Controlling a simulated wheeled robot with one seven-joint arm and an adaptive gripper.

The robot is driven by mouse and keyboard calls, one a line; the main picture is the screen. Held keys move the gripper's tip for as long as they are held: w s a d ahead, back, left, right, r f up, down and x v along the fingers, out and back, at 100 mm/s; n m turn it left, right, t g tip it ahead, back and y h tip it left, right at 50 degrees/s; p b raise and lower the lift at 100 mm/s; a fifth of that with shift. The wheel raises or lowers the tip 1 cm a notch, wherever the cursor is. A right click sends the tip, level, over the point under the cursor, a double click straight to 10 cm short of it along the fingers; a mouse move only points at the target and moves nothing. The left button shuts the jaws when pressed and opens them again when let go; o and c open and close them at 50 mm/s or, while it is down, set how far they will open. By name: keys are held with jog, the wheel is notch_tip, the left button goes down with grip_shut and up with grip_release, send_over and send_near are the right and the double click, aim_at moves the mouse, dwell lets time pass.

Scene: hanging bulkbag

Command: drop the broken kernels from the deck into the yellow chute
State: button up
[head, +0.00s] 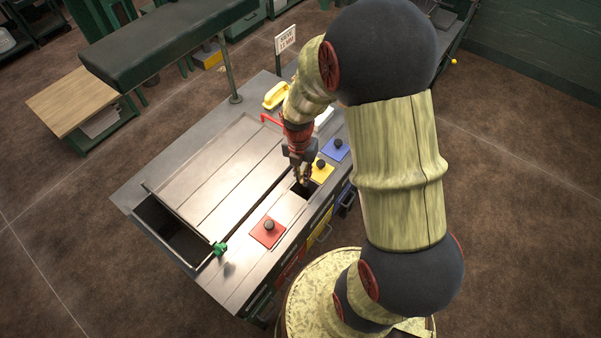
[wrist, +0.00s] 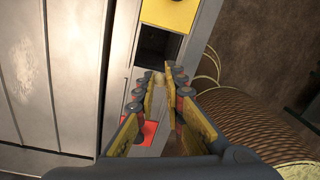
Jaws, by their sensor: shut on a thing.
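My gripper (head: 301,177) hangs over the front edge strip of the grey machine. In the wrist view, its fingers (wrist: 163,76) are closed on a small tan piece that looks like a broken kernel (wrist: 158,80), partly hidden by the tips. A dark square opening, the yellow chute (wrist: 156,45), lies just beyond the fingertips, next to its yellow lid (wrist: 170,12). The lid (head: 320,171) and the opening (head: 304,190) also show in the head view. The pale ribbed deck (head: 215,175) lies to the left; I cannot make out kernels on it.
A red lid (head: 268,232) and a blue lid (head: 335,150), each with a black knob, sit on the same strip. A green knob (head: 220,248) stands at the deck's near corner beside a dark trough (head: 172,232). A sign (head: 285,38) stands behind.

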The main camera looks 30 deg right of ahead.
notch_tip(320, 180, down, 5)
jog(key=b, duration=0.3)
jog(key=shift+r, duration=0.1)
jog(key=o, duration=0.7)
notch_tip(320, 180, up, 12)
jog(key=shift+w+a, duration=0.2)
jog(key=shift+w, duration=0.05)
dwell(0.7)
